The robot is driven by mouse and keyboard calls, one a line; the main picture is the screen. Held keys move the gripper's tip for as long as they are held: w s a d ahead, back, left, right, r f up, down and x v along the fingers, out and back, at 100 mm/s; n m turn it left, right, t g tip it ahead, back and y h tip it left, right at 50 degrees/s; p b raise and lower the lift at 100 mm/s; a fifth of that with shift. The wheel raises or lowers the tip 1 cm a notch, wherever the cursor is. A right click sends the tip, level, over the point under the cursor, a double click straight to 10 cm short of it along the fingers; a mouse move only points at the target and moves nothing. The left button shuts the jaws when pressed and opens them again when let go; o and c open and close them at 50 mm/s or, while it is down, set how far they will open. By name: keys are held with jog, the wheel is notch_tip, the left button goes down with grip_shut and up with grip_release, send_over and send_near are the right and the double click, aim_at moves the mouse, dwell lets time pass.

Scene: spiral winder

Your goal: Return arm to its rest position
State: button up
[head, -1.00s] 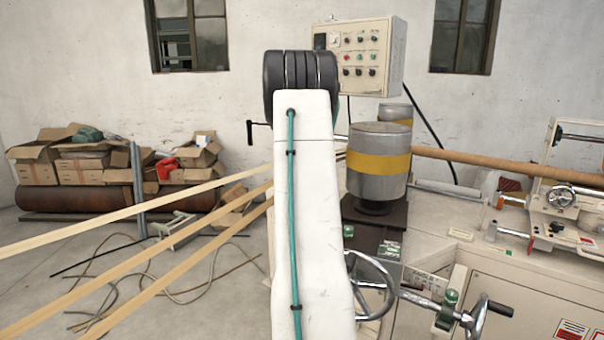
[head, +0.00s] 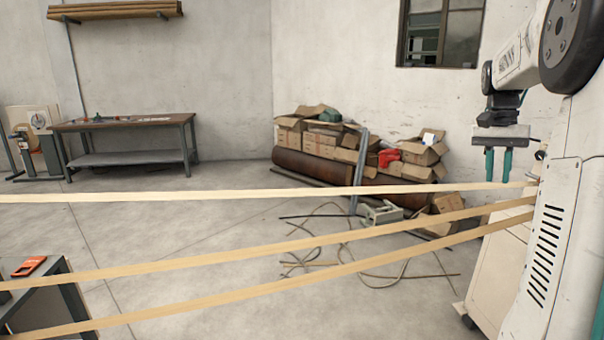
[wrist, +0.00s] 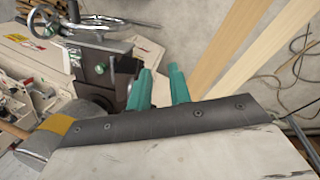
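My arm (head: 568,190) stands at the right edge of the head view, its upper links folded over to the left. My gripper (head: 498,166) hangs from it, pointing down, with two teal fingers apart and nothing between them. In the wrist view the teal fingers of my gripper (wrist: 158,88) also show a gap, with the dark machine and the floor behind them. The fingertips appear near the pale paper strips in the head view, but I cannot tell the distance in depth.
Three paper strips (head: 270,194) stretch across the room at the front. Cardboard boxes (head: 330,142) and brown rolls lie by the wall, with loose hoses (head: 350,250) on the floor. A workbench (head: 125,125) stands back left. A handwheel (wrist: 48,18) shows in the wrist view.

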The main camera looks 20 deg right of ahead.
jog(key=s+a+n+t, duration=0.1)
jog(key=a+n, duration=0.2)
jog(key=a, duration=0.8)
jog(key=s+a+n, duration=0.2)
jog(key=a+n, duration=0.1)
jog(key=a, duration=0.8)
jog(key=s+a+f+n+t, duration=0.1)
jog(key=s+a+f+n, duration=0.2)
jog(key=s+a, duration=0.3)
jog(key=s+a+f+n+t, duration=0.1)
jog(key=s+a+f+n, duration=0.3)
jog(key=a, duration=0.6)
jog(key=s+f, duration=0.2)
jog(key=s, duration=0.1)
jog(key=shift+s+a, duration=0.15)
jog(key=shift+a, duration=0.2)
